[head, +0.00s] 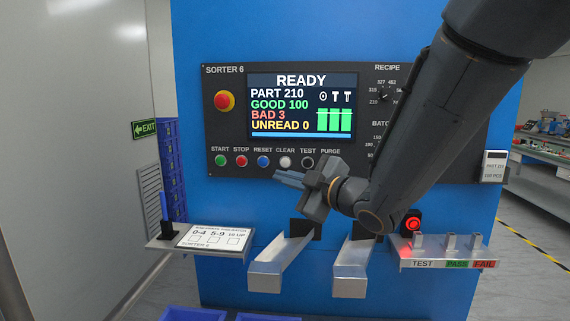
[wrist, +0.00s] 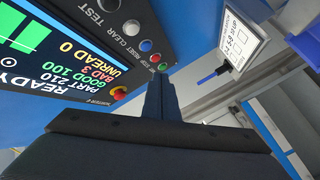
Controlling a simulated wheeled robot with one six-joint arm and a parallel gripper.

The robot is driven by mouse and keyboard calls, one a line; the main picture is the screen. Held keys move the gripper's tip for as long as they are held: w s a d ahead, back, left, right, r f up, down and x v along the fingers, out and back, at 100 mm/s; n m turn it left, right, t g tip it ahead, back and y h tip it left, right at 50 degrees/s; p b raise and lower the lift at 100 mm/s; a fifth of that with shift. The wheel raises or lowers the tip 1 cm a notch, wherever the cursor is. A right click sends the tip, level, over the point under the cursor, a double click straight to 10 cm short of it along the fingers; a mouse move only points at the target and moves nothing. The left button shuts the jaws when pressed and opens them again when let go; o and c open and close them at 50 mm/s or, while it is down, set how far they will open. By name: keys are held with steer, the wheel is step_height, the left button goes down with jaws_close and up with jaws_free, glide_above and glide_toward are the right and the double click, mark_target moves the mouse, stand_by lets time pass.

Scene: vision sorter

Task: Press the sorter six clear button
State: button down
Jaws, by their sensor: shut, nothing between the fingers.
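The Sorter 6 panel (head: 235,130) faces me with a row of round buttons under its screen. The clear button (head: 285,162) is whitish, between the blue reset button (head: 263,161) and the black test button (head: 307,162). My gripper (head: 279,177) is shut and empty, its blue fingers pointing left just below the clear button in the picture. In the wrist view the clear button (wrist: 132,27) shows up and left of my fingertips (wrist: 160,79), which appear nearest the green start button (wrist: 164,67). I see no contact with any button.
The screen (head: 302,102) reads READY, GOOD 100, BAD 3. A red emergency button (head: 225,101) is at its left.

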mark_target(285, 162)
steer(key=w+d, duration=0.1)
steer(key=w, duration=0.7)
steer(key=shift+w+d+b, duration=0.35)
steer(key=shift+d, duration=0.05)
steer(key=shift+w, duration=0.15)
stand_by(1.8)
steer(key=shift+w, duration=0.25)
steer(key=shift+w+d, duration=0.15)
steer(key=shift+w, duration=0.25)
stand_by(0.7)
steer(key=shift+s, duration=0.15)
steer(key=shift+s+a, duration=0.2)
steer(key=shift+s, duration=0.45)
steer(key=shift+s, duration=0.15)
